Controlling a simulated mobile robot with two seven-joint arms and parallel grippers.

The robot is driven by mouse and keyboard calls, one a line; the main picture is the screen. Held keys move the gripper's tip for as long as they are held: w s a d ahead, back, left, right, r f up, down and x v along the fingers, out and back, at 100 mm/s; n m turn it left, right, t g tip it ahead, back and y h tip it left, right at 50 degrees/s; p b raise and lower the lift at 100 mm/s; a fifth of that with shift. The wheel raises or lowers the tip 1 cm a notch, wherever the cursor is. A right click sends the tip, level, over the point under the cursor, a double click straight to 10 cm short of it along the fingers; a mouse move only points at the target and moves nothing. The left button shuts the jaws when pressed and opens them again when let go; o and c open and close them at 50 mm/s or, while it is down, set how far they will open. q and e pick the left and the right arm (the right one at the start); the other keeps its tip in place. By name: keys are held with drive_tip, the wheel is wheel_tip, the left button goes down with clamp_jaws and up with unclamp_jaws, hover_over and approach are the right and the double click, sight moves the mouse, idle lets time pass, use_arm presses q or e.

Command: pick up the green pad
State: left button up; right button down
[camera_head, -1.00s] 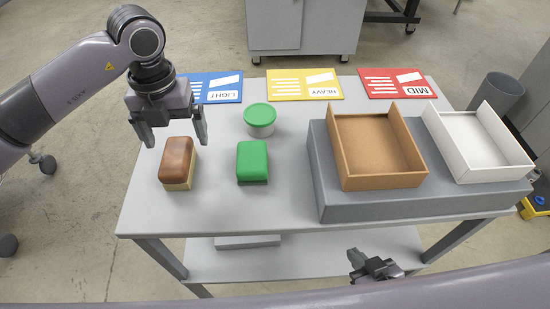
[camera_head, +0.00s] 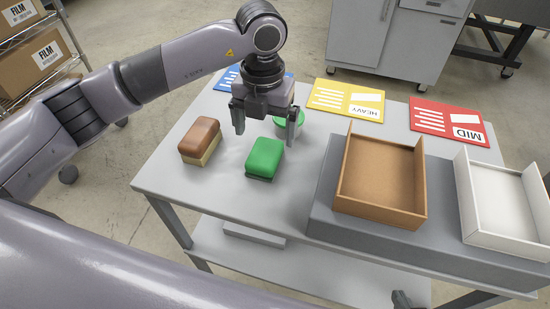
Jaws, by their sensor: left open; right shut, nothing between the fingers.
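The green pad (camera_head: 266,155), a rounded green block with a dark base, lies on the grey table. My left gripper (camera_head: 265,128) is open and empty, pointing down. Its fingers appear just above and behind the pad in the picture, apart from it, one toward each side. My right gripper (camera_head: 402,299) shows only as a small dark tip at the bottom edge; it is shut and empty, low in front of the table and away from the pad.
A brown and cream pad (camera_head: 200,141) lies left of the green one. A green-lidded tub (camera_head: 289,117) stands behind, partly hidden by my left gripper. A brown tray (camera_head: 379,211) and white tray (camera_head: 507,241) sit on a grey riser (camera_head: 322,201) at right. Blue, yellow (camera_head: 347,101) and red (camera_head: 449,122) cards lie behind.

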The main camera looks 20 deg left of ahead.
sight(265, 152)
use_arm(q)
wheel_tip(265, 152, down, 7)
drive_tip(key=shift+s+p, duration=0.1)
drive_tip(key=shift+p, duration=0.45)
drive_tip(key=c, duration=1.1)
